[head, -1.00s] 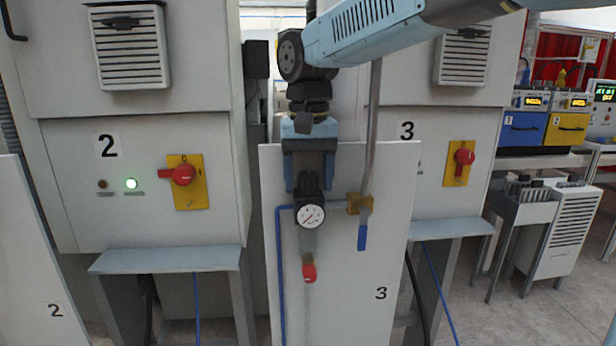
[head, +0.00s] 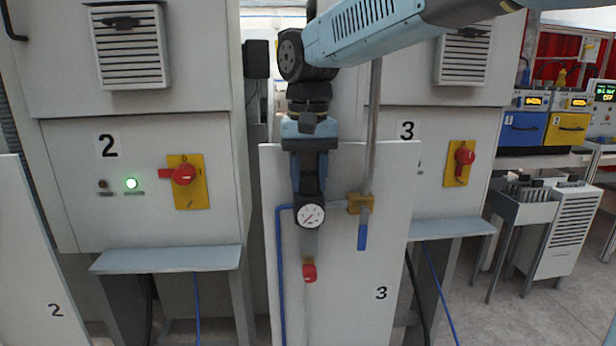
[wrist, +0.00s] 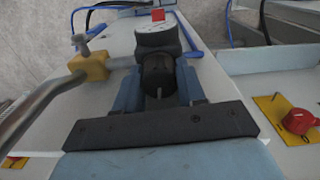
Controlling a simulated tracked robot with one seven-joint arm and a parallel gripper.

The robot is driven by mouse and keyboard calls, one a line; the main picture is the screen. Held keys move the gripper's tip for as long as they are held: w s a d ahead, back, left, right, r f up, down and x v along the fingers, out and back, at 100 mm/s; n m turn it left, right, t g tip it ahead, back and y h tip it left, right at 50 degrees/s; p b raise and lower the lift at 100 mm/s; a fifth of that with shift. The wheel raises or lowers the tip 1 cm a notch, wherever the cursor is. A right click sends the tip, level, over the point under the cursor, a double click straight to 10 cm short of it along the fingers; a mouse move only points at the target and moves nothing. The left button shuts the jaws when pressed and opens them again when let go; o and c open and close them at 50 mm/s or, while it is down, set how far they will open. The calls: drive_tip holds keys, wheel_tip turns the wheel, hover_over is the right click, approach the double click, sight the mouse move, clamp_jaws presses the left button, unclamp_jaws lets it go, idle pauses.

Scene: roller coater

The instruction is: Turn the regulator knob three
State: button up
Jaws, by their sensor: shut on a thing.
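The number three panel (head: 345,290) carries the regulator, with a round white gauge (head: 311,216) on its front. The black regulator knob (wrist: 158,72) sits on top, behind the gauge. My gripper (head: 311,176) points straight down from above and is shut on the knob. In the wrist view, one finger of my gripper (wrist: 158,88) presses on each side of the knob. In the head view the fingers hide most of the knob. The gauge also shows in the wrist view (wrist: 158,36), its dial seen at a steep angle.
A yellow valve body with a blue lever (head: 362,236) and a vertical grey pipe (head: 373,130) stand close to the right of my gripper. A red-tipped part (head: 309,273) hangs below the gauge. A red switch on a yellow plate (head: 460,163) is on cabinet three.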

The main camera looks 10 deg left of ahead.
sight(308, 173)
drive_tip(key=shift+n, duration=1.2)
drive_tip(key=o, duration=1.1)
drive_tip(key=shift+c, duration=0.2)
wheel_tip(308, 173, up, 14)
drive_tip(key=shift+f, duration=0.15)
